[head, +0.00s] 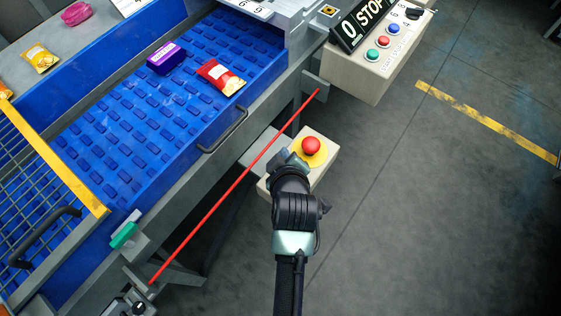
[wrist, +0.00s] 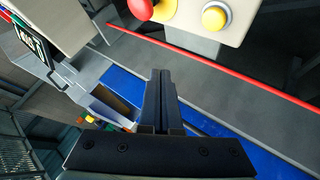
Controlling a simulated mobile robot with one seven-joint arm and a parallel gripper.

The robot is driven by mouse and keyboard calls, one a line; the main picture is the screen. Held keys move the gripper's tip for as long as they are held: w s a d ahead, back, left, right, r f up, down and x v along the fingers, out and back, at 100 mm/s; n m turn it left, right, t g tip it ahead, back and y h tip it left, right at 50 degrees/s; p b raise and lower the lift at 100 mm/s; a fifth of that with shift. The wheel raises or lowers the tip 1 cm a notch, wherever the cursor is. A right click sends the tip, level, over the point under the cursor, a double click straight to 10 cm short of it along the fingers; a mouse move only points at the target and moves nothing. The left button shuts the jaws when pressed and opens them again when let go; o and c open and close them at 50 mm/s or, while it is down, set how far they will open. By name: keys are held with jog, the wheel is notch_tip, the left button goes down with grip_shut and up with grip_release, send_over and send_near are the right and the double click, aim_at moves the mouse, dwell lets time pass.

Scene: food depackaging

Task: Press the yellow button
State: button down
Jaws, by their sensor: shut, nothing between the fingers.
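The yellow button (wrist: 214,18) is a round cap in a pale ring on a beige box (wrist: 240,22), at the top of the wrist view. In the head view my arm seems to cover it. My gripper (wrist: 161,74) is shut and empty, below and left of the button in the wrist view. I see no contact between them there. In the head view my gripper (head: 283,160) is over the left part of the same beige box (head: 325,172), beside a red mushroom button (head: 311,145) on a yellow disc.
A red cord (head: 215,205) runs along the conveyor's side, close to my gripper. The blue conveyor (head: 110,150) carries a purple pack (head: 165,58) and a red bag (head: 220,77). A control box (head: 375,75) with several coloured buttons stands behind. The floor at right is clear.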

jog(key=shift+s+a+g+p, duration=0.1)
jog(key=shift+s+g+p, duration=0.2)
jog(key=shift+s+p, duration=0.3)
notch_tip(320, 180, down, 7)
jog(key=b, duration=0.7)
jog(key=shift+f, duration=0.1)
jog(key=shift+f+b, duration=0.55)
jog(key=shift+f, duration=0.25)
dwell(1.1)
jog(key=shift+f, duration=0.4)
